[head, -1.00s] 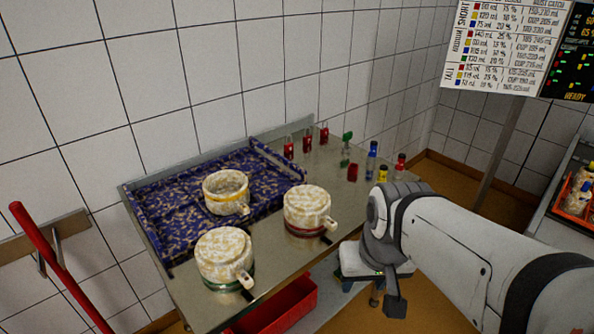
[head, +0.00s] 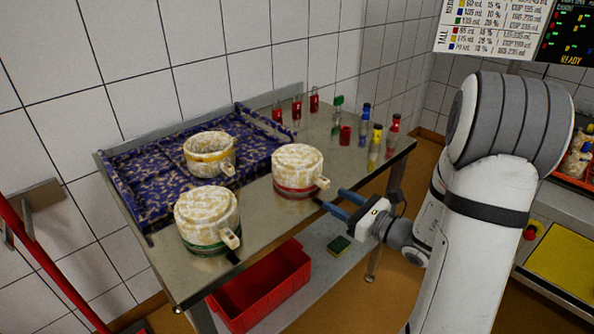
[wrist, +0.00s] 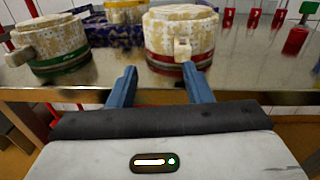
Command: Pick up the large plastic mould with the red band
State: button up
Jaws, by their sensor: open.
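The large mould with the red band (head: 296,169) stands upright on the steel table, lid on, its handle toward my gripper. It also shows in the wrist view (wrist: 180,30), just beyond my fingers, its handle between the lines of the two fingers. My gripper (head: 334,200) is open and empty at the table's front edge, its blue fingers pointing at the mould's handle and apart from it. In the wrist view my gripper (wrist: 160,84) has both fingertips well spread.
A green-banded mould (head: 207,218) stands at the front left. A yellow-banded open mould (head: 209,153) sits on the blue speckled tray (head: 150,205). Small bottles (head: 375,140) stand at the table's right end. A red bin (head: 262,285) is on the shelf below.

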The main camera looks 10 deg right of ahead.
aim_at(328, 186)
jog(key=shift+m+t+h, duration=0.4)
jog(key=shift+m+t, duration=0.1)
jog(key=shift+m, duration=0.2)
jog(key=w, duration=0.2)
jog(key=w+a, duration=0.1)
jog(key=w, duration=0.2)
jog(key=w+a, duration=0.1)
jog(key=w, duration=0.1)
jog(key=shift+w+a+f, duration=0.2)
jog(key=shift+w, duration=0.05)
grip_shut()
